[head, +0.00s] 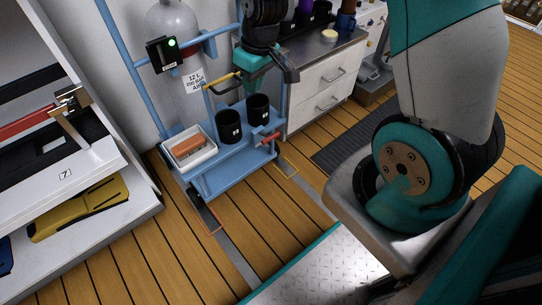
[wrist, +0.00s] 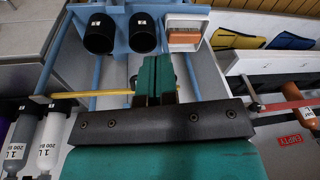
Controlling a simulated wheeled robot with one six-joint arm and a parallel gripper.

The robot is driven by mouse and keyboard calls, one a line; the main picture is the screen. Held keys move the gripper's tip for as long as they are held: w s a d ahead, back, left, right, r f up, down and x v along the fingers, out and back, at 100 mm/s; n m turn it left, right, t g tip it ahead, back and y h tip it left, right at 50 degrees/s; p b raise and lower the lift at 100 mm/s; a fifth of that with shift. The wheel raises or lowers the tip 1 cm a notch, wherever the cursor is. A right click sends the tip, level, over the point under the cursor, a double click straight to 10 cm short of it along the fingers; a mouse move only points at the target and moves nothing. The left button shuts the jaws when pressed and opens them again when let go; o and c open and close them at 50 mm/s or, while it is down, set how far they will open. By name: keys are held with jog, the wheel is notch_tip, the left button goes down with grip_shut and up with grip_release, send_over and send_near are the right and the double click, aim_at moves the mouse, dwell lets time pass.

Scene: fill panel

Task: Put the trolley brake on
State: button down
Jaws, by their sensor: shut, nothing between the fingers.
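The blue trolley (head: 225,175) stands on the plank floor against the wall and carries a large grey cylinder (head: 175,25). A yellow bar (head: 222,80) with a dark end sits at the trolley's upright, and it also shows in the wrist view (wrist: 95,93). A red lever-like part (head: 268,138) is on the trolley's right end near the lower deck. Which part is the brake I cannot tell. My gripper (head: 252,88) is shut and empty above the deck, close to the yellow bar. In the wrist view its teal fingers (wrist: 153,72) are together; contact with the bar is unclear.
The deck holds two black cups (head: 229,127) (head: 258,108) and a white tray (head: 190,158) with an orange-brown block (head: 188,146). A drawer cabinet (head: 318,95) stands close on the right, and a shelf unit (head: 70,185) on the left. The floor in front is clear.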

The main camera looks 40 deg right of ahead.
jog(key=h+b, duration=0.1)
jog(key=b, duration=0.6)
send_over(271, 137)
jog(key=s, duration=0.1)
notch_tip(271, 137, down, 18)
jog(key=shift+d+m, duration=0.25)
jog(key=shift+m, duration=0.05)
jog(key=shift+f, duration=0.1)
jog(key=f+b, duration=0.6)
jog(key=b, duration=0.1)
jog(key=shift+w+a+f, duration=0.1)
jog(key=shift+w+f, duration=0.25)
jog(key=shift+w, duration=0.05)
